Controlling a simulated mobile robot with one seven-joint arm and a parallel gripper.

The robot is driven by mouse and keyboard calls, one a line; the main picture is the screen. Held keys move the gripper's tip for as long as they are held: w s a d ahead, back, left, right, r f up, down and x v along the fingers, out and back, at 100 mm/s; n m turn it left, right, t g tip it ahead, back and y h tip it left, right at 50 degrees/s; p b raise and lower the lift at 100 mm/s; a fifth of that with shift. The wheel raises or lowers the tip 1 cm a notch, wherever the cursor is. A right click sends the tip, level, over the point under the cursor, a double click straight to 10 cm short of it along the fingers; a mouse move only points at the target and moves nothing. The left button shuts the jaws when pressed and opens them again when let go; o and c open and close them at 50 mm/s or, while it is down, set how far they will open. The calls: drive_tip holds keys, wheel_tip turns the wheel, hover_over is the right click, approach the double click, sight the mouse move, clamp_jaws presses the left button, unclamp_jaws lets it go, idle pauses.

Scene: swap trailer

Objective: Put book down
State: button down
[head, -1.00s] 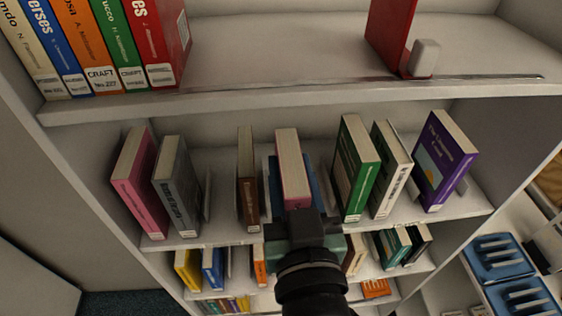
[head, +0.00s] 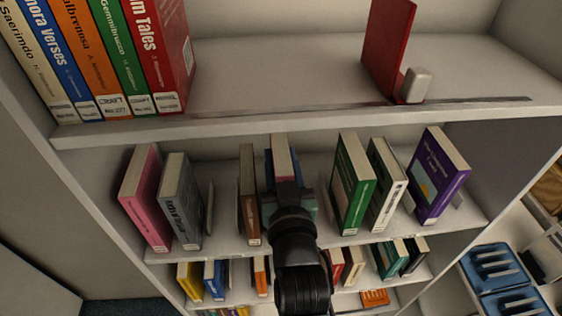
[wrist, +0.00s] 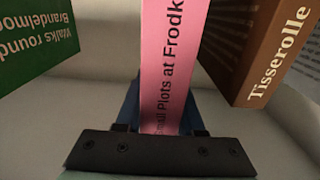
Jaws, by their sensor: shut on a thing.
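A pink book (head: 281,155) stands upright in my gripper at the middle shelf, with its spine toward me. It fills the centre of the wrist view (wrist: 172,60), where "Plots at Frodk" can be read on the spine. My gripper (wrist: 165,128) is shut on its lower spine end, with blue finger surfaces on both sides. The book is between a brown book (head: 248,195) and a green book (head: 353,185), apart from both. My gripper and arm hide its lower part in the head view, so I cannot tell whether it touches the shelf.
The middle shelf (head: 225,235) also holds a pink book (head: 147,200) and a grey book (head: 180,205) at left, and white (head: 386,185) and purple (head: 438,178) books at right. The upper shelf edge (head: 300,122) overhangs. Free room lies between the held book and the green book.

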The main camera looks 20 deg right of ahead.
drive_tip(key=shift+f, duration=0.6)
drive_tip(key=shift+w+d+f+p, duration=0.1)
drive_tip(key=shift+w+p, duration=0.1)
drive_tip(key=shift+p, duration=0.2)
drive_tip(key=shift+f, duration=0.2)
drive_tip(key=shift+f, duration=0.25)
drive_tip(key=c, duration=0.5)
unclamp_jaws()
drive_tip(key=shift+r, duration=0.15)
